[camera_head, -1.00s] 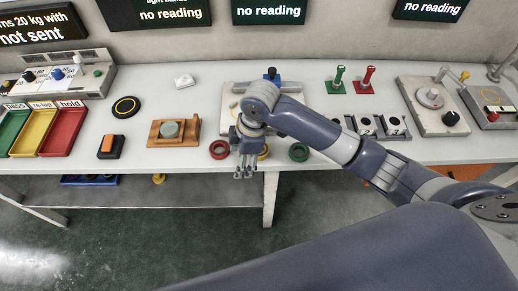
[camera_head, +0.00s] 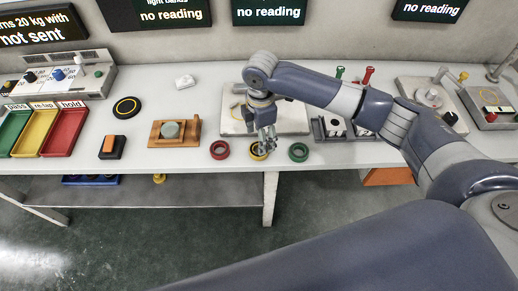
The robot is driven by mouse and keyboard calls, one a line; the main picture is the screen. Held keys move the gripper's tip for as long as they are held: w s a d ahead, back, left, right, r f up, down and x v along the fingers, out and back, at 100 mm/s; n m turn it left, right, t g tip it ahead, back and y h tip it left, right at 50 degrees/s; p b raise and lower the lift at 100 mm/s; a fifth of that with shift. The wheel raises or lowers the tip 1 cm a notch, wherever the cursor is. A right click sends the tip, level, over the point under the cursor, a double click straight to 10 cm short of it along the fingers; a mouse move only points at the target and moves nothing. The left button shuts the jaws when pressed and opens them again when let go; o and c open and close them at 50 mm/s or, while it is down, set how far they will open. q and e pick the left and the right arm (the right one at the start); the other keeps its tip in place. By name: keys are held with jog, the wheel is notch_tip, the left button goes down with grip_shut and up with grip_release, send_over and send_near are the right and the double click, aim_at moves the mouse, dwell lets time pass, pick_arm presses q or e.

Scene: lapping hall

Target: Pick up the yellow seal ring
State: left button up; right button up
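The yellow seal ring (camera_head: 257,153) lies on the bench near its front edge, between a red ring (camera_head: 220,150) and a green ring (camera_head: 298,152). My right gripper (camera_head: 267,146) points down just above the yellow ring and covers part of it. Its fingers look apart, with nothing seen between them. Whether the fingertips touch the ring is hard to tell at this size. My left gripper is not in view.
A wooden block with a grey-green disc (camera_head: 193,140) and an orange-black block (camera_head: 112,147) are to the left. A pale plate (camera_head: 290,117) lies behind the gripper, and a rack with white blocks (camera_head: 325,131) stands to the right. Green, yellow and red trays (camera_head: 62,132) fill the far left.

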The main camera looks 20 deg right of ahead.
jog(key=f, duration=0.2)
jog(key=f+p, duration=0.1)
jog(key=shift+s+a+f, duration=0.15)
jog(key=shift+a+f, duration=0.15)
jog(key=shift+f, duration=0.7)
jog(key=c, duration=0.8)
jog(key=shift+c, duration=0.2)
jog(key=shift+r, duration=0.2)
